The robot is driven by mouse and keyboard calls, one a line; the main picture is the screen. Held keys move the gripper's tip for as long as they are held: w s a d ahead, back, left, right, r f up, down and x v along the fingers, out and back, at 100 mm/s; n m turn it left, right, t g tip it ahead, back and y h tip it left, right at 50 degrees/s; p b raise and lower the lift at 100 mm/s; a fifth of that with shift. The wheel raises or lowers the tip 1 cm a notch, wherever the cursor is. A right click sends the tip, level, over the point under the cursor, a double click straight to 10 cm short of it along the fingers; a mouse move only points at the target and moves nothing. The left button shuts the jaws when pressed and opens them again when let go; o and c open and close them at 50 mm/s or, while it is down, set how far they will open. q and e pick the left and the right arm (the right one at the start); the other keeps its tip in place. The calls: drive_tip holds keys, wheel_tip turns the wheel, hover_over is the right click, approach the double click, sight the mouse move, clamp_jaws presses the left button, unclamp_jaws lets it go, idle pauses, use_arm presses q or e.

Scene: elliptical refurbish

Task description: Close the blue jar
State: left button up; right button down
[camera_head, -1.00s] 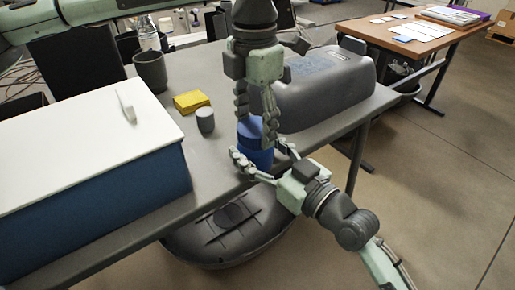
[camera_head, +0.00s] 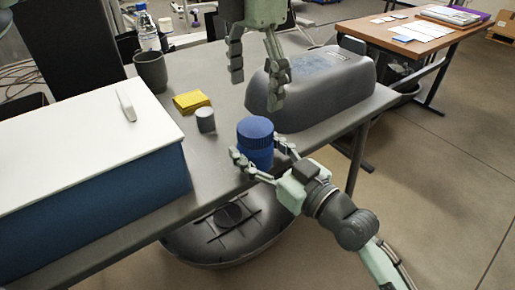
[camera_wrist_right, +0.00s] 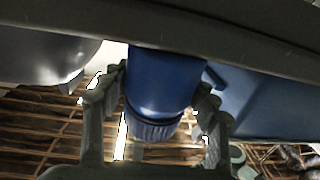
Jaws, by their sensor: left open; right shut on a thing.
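The blue jar (camera_head: 257,155) stands upright near the front edge of the grey table, with its ribbed blue lid (camera_head: 255,129) on top. My right gripper (camera_head: 262,160) is shut on the jar's body from the front, a finger on each side. In the right wrist view the jar (camera_wrist_right: 163,80) appears upside down between the fingers of my right gripper (camera_wrist_right: 160,95), its ribbed lid (camera_wrist_right: 153,128) toward the bottom. My left gripper (camera_head: 256,85) is open and empty, above and behind the jar, apart from the lid. I cannot tell how tightly the lid sits.
A small grey cylinder (camera_head: 205,120), a yellow sponge (camera_head: 191,102) and a dark cup (camera_head: 151,72) stand left of the jar. A large white-topped blue box (camera_head: 80,140) fills the left. A grey rounded case (camera_head: 325,88) lies behind right.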

use_arm(q)
wheel_tip(320, 180, up, 4)
idle(0.4)
use_arm(e)
drive_tip(key=shift+c, duration=1.9)
unclamp_jaws()
drive_tip(key=shift+d, duration=0.1)
drive_tip(key=v, duration=1.2)
